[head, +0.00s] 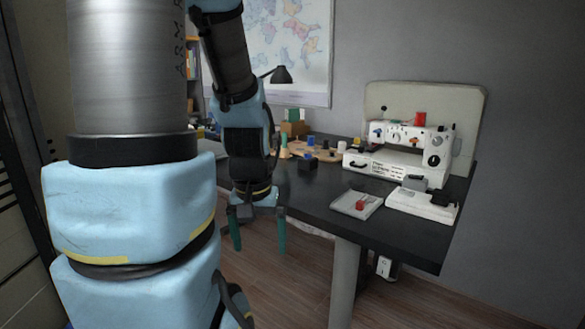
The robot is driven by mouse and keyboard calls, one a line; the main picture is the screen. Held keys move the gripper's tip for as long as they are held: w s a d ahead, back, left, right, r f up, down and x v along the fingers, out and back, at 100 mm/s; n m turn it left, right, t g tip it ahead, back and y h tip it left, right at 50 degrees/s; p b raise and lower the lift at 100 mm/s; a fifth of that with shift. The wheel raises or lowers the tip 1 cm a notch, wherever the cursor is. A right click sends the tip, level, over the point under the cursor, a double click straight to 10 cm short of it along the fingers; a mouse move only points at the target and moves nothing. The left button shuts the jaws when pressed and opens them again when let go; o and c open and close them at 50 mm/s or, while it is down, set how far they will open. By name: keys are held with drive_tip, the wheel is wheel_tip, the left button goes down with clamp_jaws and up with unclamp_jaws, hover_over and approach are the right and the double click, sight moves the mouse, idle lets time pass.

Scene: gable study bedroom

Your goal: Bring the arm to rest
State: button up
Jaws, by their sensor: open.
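My gripper (258,232) hangs pointing down at the end of my blue and black arm. Its two green fingers are spread apart with nothing between them. It is in front of the near edge of the dark table (405,229), apart from the things on it. The floor shows between and below the fingers.
A white sewing machine (408,137) stands at the table's back right. In front of it are a grey tray (357,203) with a red piece and a white device (422,205). Several small colored items stand further left. A table leg (345,283) stands right of my gripper.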

wheel_tip(320, 180, up, 14)
drive_tip(key=p, duration=1.2)
drive_tip(key=shift+r, duration=0.25)
idle(0.7)
